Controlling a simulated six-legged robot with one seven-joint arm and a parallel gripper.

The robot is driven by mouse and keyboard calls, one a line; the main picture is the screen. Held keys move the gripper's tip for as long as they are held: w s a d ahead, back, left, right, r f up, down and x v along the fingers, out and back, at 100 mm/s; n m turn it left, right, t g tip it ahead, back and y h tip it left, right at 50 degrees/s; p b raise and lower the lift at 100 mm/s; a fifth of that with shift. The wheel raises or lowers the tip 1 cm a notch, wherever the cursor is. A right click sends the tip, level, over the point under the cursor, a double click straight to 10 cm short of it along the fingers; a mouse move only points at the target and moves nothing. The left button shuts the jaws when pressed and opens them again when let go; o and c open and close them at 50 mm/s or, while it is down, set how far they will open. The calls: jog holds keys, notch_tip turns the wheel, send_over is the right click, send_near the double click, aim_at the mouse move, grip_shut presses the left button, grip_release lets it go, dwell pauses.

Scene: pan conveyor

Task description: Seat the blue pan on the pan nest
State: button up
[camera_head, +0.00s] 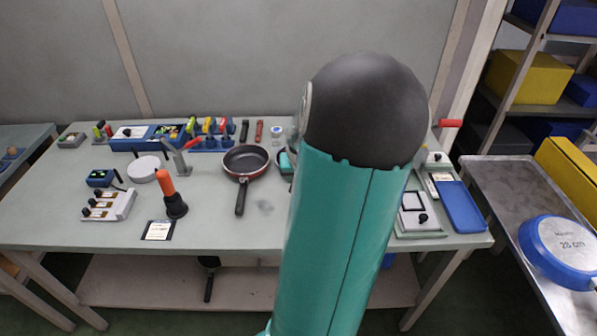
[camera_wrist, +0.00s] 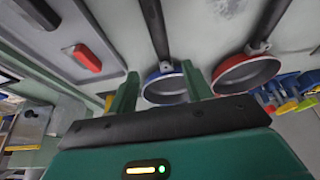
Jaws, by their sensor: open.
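The blue pan (camera_wrist: 166,88) lies on the workbench in the wrist view, its dark handle running to the top of the picture. In the head view only a sliver of its rim shows at the edge of my arm. My gripper (camera_wrist: 158,88) is open and empty. Its two green fingers are on either side of the blue pan in the picture; I cannot tell the distance to it. The right finger overlaps the gap between it and a red pan (camera_wrist: 246,72). I cannot make out the pan nest with certainty; my arm hides part of the workbench in the head view.
The red pan (camera_head: 246,161) sits left of my arm, with a plunger (camera_head: 173,202) farther left. Tools and small devices line the workbench (camera_head: 110,180). A metal cart (camera_head: 495,180) at right carries a blue round item (camera_head: 560,250) marked 28 cm. A grey tray (camera_wrist: 48,30) holds a red item.

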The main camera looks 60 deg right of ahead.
jog(key=x, duration=0.8)
jog(key=shift+w+f, duration=0.25)
jog(key=shift+f, duration=0.15)
jog(key=shift+c, duration=0.4)
grip_shut()
